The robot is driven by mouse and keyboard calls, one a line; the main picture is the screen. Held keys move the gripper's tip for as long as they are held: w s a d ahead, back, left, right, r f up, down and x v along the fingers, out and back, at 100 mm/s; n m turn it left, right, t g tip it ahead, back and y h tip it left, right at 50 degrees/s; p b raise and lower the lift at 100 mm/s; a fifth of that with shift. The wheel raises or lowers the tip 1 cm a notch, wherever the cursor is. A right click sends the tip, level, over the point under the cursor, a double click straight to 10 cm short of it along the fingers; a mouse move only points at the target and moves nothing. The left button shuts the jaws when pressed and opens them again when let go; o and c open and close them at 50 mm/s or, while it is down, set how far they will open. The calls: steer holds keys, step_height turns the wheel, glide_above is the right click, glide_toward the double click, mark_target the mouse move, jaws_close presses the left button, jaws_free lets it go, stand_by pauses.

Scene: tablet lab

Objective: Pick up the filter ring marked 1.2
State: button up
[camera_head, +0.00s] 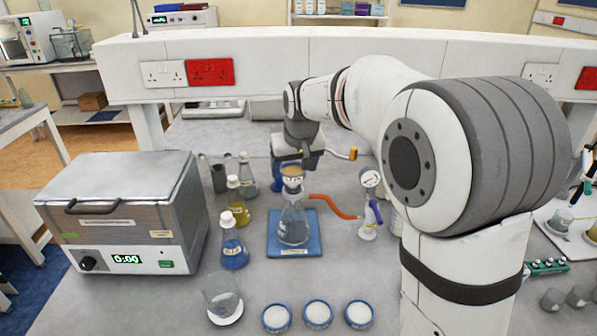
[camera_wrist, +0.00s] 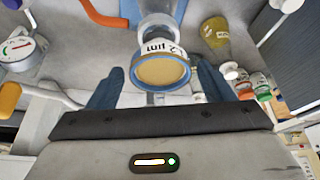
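The filter ring marked 1.2 (camera_wrist: 160,71) has a blue rim and a tan disc, with a white label partly reading "1.2 µm". It sits on top of the glass funnel and flask, and its tan top shows in the head view (camera_head: 292,170). The flask (camera_head: 294,226) stands upright on a blue mat (camera_head: 275,246). My gripper (camera_wrist: 158,78) is above the flask with its two blue fingers apart, one on each side of the ring. Narrow gaps show between fingers and ring.
An orange hose (camera_head: 333,207) runs from the flask toward a gauge pump (camera_head: 371,200) on the right. A blue-liquid flask (camera_head: 233,250) and a yellow one (camera_head: 238,208) stand left. An oven (camera_head: 127,215) is further left. Several round dishes (camera_head: 317,314) lie in front.

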steer(key=c, duration=0.8)
steer(key=shift+o, duration=0.2)
